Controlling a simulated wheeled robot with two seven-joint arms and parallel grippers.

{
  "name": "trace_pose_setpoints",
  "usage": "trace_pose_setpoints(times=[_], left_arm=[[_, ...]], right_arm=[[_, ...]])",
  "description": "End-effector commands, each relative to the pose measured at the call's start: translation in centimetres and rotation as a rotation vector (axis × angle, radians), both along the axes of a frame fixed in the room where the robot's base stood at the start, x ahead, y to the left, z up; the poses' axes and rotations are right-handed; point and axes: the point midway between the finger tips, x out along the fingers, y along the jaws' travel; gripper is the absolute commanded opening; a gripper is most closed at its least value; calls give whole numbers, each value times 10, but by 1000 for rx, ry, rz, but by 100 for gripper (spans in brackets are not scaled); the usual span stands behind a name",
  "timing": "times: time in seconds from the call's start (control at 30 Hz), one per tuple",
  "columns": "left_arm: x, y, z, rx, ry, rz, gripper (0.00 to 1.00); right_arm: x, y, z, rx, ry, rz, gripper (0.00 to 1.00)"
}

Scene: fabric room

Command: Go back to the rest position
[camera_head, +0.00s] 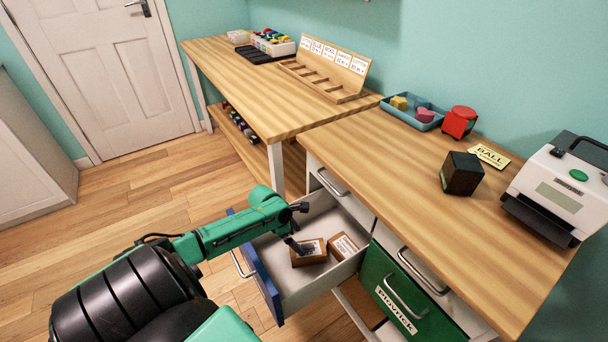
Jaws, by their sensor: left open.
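My left gripper (296,226) is open over the pulled-out drawer (290,282), with one dark finger reaching down towards the things in it. My green arm comes in from the lower left and crosses above the blue drawer front (262,275). A brown block with a pale printed label (309,252) lies in the drawer just below the fingertips. A second brown labelled block (344,247) lies to its right. I cannot tell whether the lower finger touches the first block. Nothing shows held in the jaws. My right gripper is out of view.
The worktop (400,170) holds a dark cube (461,174), a "BALL" card (489,155), a red container (459,123), a blue tray (415,112) and a white machine (563,192). A closed green drawer (395,300) is beside the open one. The floor on the left is clear.

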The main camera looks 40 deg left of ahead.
Motion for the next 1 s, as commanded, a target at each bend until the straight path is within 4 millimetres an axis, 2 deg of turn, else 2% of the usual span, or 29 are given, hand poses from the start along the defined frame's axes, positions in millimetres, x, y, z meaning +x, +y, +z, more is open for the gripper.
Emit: trace_pose_setpoints(times=[0.03, 0.2, 0.77, 0.83, 1.0], left_arm=[[-4, 3, 13, 1, 2, 0, 100], [-9, 6, 26, -2, 1, 0, 100], [-9, 7, 28, -1, 1, 1, 100], [-8, 7, 39, -1, -1, 1, 100], [-8, 7, 79, 0, 0, 1, 100]], right_arm=[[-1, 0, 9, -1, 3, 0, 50], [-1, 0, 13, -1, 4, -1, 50], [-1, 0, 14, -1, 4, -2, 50], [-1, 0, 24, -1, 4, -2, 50], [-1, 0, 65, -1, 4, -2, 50]])
